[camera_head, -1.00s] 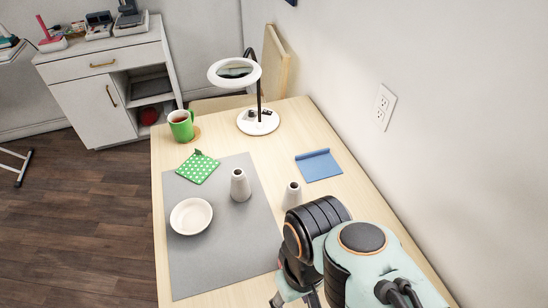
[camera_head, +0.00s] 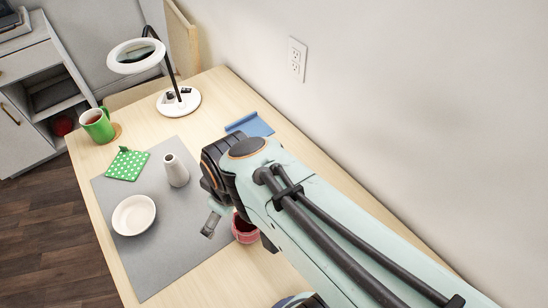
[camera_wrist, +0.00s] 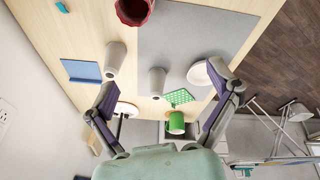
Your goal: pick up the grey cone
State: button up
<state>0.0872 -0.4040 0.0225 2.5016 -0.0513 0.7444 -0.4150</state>
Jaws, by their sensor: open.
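Two pale grey, cone-shaped pieces with a hole in the top stand on the table; I cannot tell which one is meant. One cone (camera_head: 176,171) stands upright on the grey mat and also shows in the wrist view (camera_wrist: 157,81), between and beyond my fingers. The other cone (camera_wrist: 115,58) stands off the mat in the wrist view; my arm hides it in the head view. My gripper (camera_wrist: 163,76) is open and empty, its fingers spread wide. In the head view only part of my gripper shows, over the mat's right edge.
On or beside the grey mat (camera_head: 165,245) are a white bowl (camera_head: 134,215) and a green dotted potholder (camera_head: 127,164). A wall (camera_head: 400,90) bounds the right.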

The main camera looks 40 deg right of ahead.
jog(key=w+d+f+m+g+h, duration=0.1)
jog(key=w+d+f+m+g, duration=0.15)
jog(key=d+f, duration=0.95)
jog(key=s+d+f+m, duration=0.1)
jog(key=f, duration=0.2)
jog(key=s+d+f+m, duration=0.1)
jog(key=s+d+f, duration=0.1)
jog(key=f, duration=0.1)
jog(key=s+d+f+m+g, duration=0.1)
jog(key=s+d+f, duration=0.1)
jog(key=f, duration=0.1)
jog(key=shift+s+f+y, duration=0.25)
jog(key=shift+y, duration=0.15)
jog(key=c, duration=1.3)
